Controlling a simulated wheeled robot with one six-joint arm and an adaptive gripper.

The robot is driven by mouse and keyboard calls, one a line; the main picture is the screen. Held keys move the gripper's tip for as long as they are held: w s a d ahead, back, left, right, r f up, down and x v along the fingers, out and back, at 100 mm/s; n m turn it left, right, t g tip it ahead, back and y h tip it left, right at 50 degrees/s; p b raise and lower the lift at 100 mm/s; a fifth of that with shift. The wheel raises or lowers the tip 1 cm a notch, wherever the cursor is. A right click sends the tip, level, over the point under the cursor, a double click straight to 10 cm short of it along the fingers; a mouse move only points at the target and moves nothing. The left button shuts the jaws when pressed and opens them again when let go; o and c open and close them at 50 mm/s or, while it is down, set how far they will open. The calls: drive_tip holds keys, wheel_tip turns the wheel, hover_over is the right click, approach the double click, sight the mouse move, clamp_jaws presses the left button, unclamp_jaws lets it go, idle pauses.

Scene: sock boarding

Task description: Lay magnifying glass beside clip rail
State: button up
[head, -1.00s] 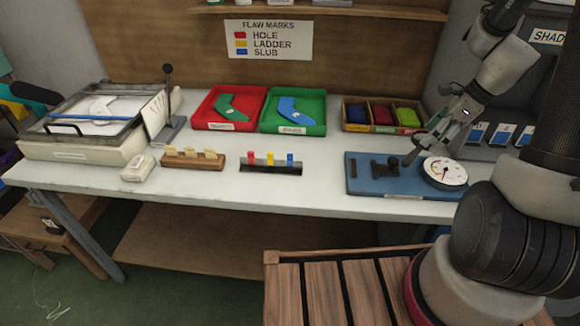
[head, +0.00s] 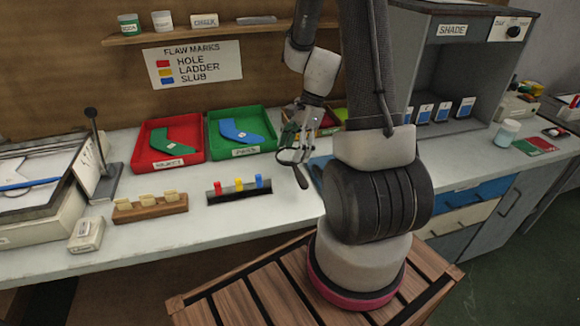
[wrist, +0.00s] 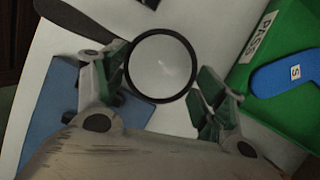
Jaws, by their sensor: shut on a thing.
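The magnifying glass, with a round black rim (wrist: 162,98) and a dark handle (wrist: 78,20), lies between my gripper's fingers (wrist: 165,82) in the wrist view. In the head view my gripper (head: 293,150) is shut on it above the worktop, right of the green tray's front, with the dark handle (head: 301,178) pointing down toward the front. Two small rails stand to the left: a dark one (head: 240,195) with red, yellow and blue clips, and a wooden one (head: 150,208) with several pale clips.
A red tray (head: 168,163) and a green tray (head: 241,153) hold sock-shaped pieces behind the rails. A small pale block (head: 86,234) sits at left. A blue board (head: 318,170) is mostly hidden behind my arm. White worktop (head: 262,212) is bare before and right of the dark rail.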

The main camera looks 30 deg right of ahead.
drive_tip(key=shift+f, duration=2.5)
drive_tip(key=shift+f, duration=0.1)
drive_tip(key=o, duration=1.2)
drive_tip(key=shift+c, duration=0.2)
drive_tip(key=v, duration=1.2)
drive_tip(key=s+a+r+n+t+h, duration=0.2)
drive_tip(key=s+a+r+n, duration=0.1)
drive_tip(key=s+r+n, duration=0.5)
drive_tip(key=s+a+r+n+t+h, duration=0.2)
drive_tip(key=s+a+r+n, duration=0.2)
drive_tip(key=s+r+n, duration=0.4)
drive_tip(key=shift+s+a+r+n, duration=0.3)
drive_tip(key=shift+r+n, duration=0.6)
drive_tip(key=shift+n, duration=0.4)
